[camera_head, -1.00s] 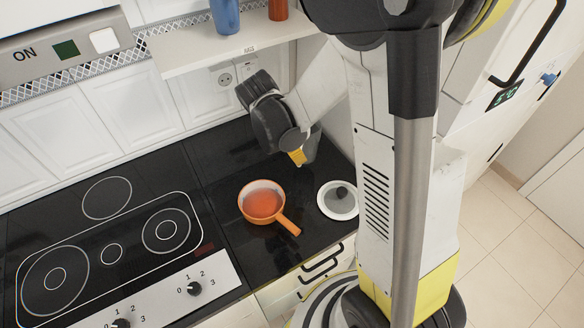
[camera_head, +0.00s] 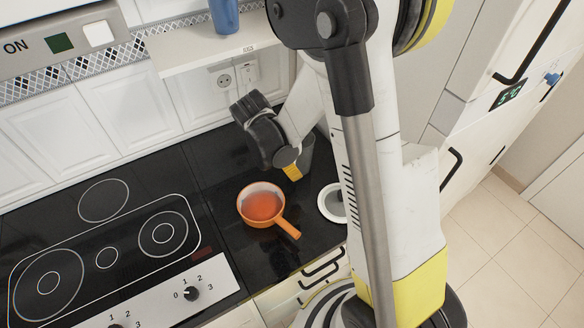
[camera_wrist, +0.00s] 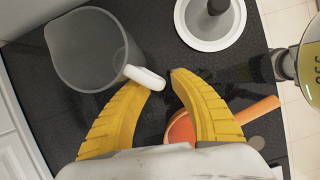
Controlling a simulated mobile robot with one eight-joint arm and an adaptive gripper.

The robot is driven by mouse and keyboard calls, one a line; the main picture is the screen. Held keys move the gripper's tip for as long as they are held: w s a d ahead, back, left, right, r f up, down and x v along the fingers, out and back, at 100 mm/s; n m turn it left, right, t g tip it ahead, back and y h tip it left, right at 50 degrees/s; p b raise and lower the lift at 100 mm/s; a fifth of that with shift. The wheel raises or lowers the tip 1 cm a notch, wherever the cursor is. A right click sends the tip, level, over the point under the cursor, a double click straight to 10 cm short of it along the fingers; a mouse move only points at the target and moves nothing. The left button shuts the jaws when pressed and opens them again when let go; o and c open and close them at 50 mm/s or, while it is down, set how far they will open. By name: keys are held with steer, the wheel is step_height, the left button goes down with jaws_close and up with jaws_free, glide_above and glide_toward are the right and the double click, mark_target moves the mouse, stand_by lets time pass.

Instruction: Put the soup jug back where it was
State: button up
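The soup jug (camera_head: 307,155) is a grey see-through jug with a white handle. In the head view it is upright at the back right of the black counter, partly hidden by my gripper (camera_head: 292,173). In the wrist view the jug (camera_wrist: 85,50) is at upper left and looks empty. My gripper (camera_wrist: 165,82) has its two yellow fingers close on either side of the jug's handle, one inside the loop and one outside. I cannot tell whether the jug's base touches the counter.
An orange pan (camera_head: 262,204) with reddish soup stands just in front of the jug. A white-rimmed lid (camera_head: 332,202) lies to its right. The hob (camera_head: 105,250) is at left. A shelf (camera_head: 212,48) with a blue vessel (camera_head: 224,15) hangs above.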

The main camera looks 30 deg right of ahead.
steer(key=shift+r, duration=0.1)
steer(key=p+v, duration=0.4)
steer(key=v, duration=0.8)
steer(key=s+a+r+m+t+y, duration=0.3)
steer(key=s+r+m+t, duration=0.4)
steer(key=s+r+m, duration=0.4)
steer(key=m+y, duration=0.1)
steer(key=m, duration=0.4)
steer(key=shift+a+r+m+t, duration=0.25)
steer(key=shift+r+m+t, duration=0.05)
steer(key=shift+r+m, duration=0.1)
steer(key=shift+s+f, duration=0.1)
